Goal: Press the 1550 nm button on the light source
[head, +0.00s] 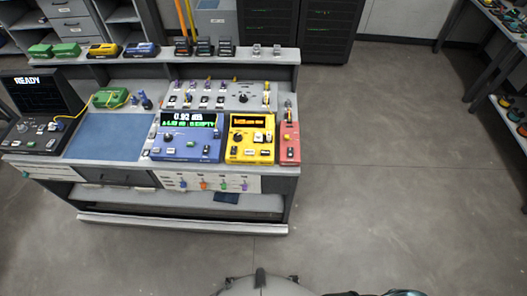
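A yellow instrument (237,151) with a small orange-lit display, a dark knob and several small buttons stands on the right part of the workbench. Left of it is a blue instrument (187,150) with a larger screen reading about 0.93 dB. A narrow red unit (289,150) stands just right of the yellow one. The labels are too small to read, so I cannot tell for sure which unit is the light source or which button is 1550 nm. Neither of my grippers shows in the head view.
The workbench (277,171) stands ahead to the left, with a blue mat (108,136) and a dark machine with a READY screen (40,92). A panel of switches (219,95) rises behind the instruments. Open floor (390,170) lies to the right and in front.

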